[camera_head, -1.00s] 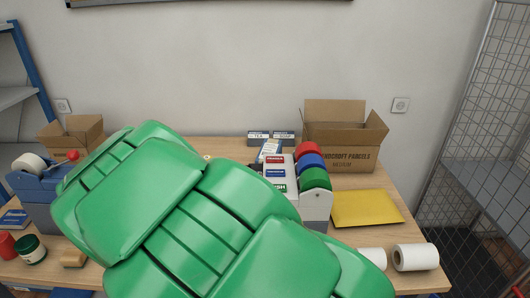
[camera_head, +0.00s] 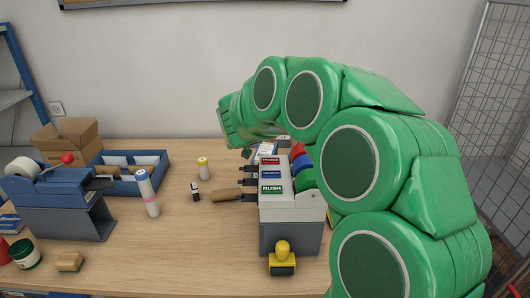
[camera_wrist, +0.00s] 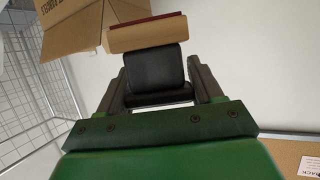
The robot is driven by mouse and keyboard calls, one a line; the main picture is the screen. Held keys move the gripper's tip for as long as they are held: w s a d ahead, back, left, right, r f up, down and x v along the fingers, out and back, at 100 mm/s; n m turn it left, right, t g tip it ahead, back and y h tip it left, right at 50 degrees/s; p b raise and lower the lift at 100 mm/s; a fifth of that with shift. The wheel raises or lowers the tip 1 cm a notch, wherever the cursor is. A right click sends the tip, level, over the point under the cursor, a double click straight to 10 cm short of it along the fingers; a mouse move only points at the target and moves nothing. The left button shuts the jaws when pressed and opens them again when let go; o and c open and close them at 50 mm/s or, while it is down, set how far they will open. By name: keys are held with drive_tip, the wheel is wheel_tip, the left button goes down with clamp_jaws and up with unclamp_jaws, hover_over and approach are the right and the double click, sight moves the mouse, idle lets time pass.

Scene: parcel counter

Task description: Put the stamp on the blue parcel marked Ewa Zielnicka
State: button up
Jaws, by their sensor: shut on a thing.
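In the wrist view my gripper (camera_wrist: 158,85) is shut on a stamp (camera_wrist: 147,34). The stamp has a black grip between the fingers, a light wooden block and a dark red strip at its far edge. It is held in the air, with white wall behind it. In the head view my green arm covers the right side, and my gripper and the held stamp cannot be seen. No blue parcel and no name Ewa Zielnicka can be made out in either view.
A grey stand (camera_head: 290,238) with FRAGILE and RUSH labels is mid-counter, a yellow stamp (camera_head: 282,261) before it. A blue tape dispenser (camera_head: 60,200) and blue tray (camera_head: 135,182) are left. A cardboard box (camera_wrist: 72,22) shows in the wrist view.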

drive_tip(key=d, duration=0.2)
hover_over(267, 149)
drive_tip(key=shift+a+f, duration=0.1)
drive_tip(key=shift+f, duration=6.3)
drive_tip(key=shift+f, duration=0.2)
drive_tip(key=o, duration=1.1)
drive_tip(key=shift+c, duration=0.2)
drive_tip(key=shift+r, duration=0.2)
drive_tip(key=v, duration=1.2)
drive_tip(key=shift+a, duration=0.2)
drive_tip(key=shift+w, duration=0.1)
